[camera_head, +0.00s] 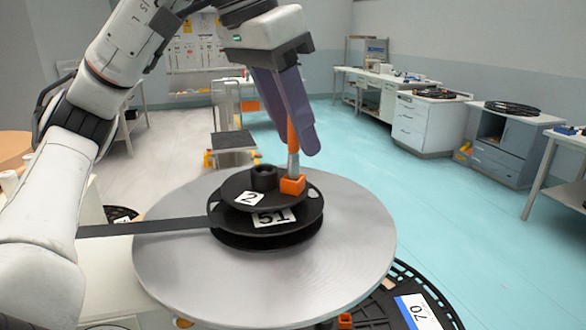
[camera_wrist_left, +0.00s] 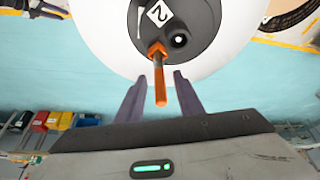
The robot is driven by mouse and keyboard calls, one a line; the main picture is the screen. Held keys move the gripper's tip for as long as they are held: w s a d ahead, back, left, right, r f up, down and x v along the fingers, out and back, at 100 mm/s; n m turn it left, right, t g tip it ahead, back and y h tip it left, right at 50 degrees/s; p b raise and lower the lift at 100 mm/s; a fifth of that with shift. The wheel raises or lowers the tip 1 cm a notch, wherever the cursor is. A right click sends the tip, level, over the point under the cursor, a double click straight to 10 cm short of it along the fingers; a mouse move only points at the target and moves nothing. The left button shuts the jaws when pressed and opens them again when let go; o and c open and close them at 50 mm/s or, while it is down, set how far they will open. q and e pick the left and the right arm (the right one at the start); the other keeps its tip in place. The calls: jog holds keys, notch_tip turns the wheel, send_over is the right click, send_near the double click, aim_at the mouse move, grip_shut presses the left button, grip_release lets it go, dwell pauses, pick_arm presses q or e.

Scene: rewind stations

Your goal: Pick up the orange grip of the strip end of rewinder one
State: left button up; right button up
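My left gripper (camera_head: 300,143) is open above the round metal plate (camera_head: 360,235). In the left wrist view, its two purple fingers (camera_wrist_left: 159,77) stand apart, one on each side of an upright orange rod (camera_wrist_left: 159,88). I see no finger closed on the rod. In the head view, the orange rod (camera_head: 291,137) rises from an orange block (camera_head: 293,185) on the black reel marked 2 (camera_head: 236,190). A dark strip (camera_head: 150,228) runs from the left to the reel. I cannot tell which orange part is the strip-end grip. My right gripper is not in view.
A black knob (camera_head: 264,178) stands on the reel, close to the orange block. A larger black reel (camera_head: 440,305) lies lower at the front right. Benches and a cabinet (camera_head: 515,150) line the right wall. The turquoise floor (camera_head: 450,210) between is clear.

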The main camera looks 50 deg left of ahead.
pick_arm(q)
jog(key=x, duration=0.3)
jog(key=shift+f, duration=0.2)
jog(key=shift+c, duration=0.6)
grip_shut()
jog(key=shift+r, duration=0.1)
